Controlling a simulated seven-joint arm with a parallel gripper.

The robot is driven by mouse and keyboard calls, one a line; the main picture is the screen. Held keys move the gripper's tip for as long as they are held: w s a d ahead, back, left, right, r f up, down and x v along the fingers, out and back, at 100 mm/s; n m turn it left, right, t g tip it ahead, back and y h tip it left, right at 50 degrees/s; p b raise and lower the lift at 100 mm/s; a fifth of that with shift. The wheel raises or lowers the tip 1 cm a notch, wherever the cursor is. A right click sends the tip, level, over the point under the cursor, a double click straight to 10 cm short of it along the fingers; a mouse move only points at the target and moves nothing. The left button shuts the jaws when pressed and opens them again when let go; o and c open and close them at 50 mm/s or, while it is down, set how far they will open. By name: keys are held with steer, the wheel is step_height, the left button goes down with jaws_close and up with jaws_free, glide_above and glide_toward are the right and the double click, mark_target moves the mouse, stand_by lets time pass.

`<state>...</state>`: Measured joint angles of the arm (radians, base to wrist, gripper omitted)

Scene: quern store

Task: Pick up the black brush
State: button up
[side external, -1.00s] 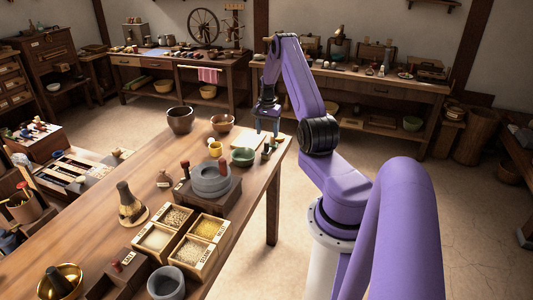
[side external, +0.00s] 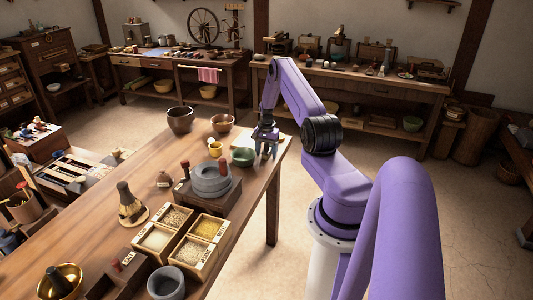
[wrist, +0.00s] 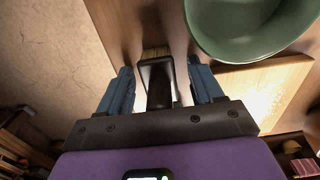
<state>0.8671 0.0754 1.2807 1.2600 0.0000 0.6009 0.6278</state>
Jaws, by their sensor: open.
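The black brush (wrist: 157,84) stands between my two fingers in the wrist view, with a pale tan part, perhaps its bristles, at its far end. My gripper (wrist: 163,85) is open, its blue fingers on either side of the brush with a visible gap to each. In the side view my gripper (side external: 267,148) is low at the table's far right corner, right of the green bowl (side external: 243,157). There the fingers hide most of the brush.
The green bowl (wrist: 245,25) is close to the right finger in the wrist view. A pale board (wrist: 265,90) lies beside that finger. A grey quern (side external: 211,182) and a yellow cup (side external: 215,149) stand nearby on the wooden table (side external: 100,225). The table's edge is close.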

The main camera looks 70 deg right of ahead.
steer(key=c, duration=1.1)
steer(key=shift+o, duration=0.2)
steer(key=shift+r, duration=0.1)
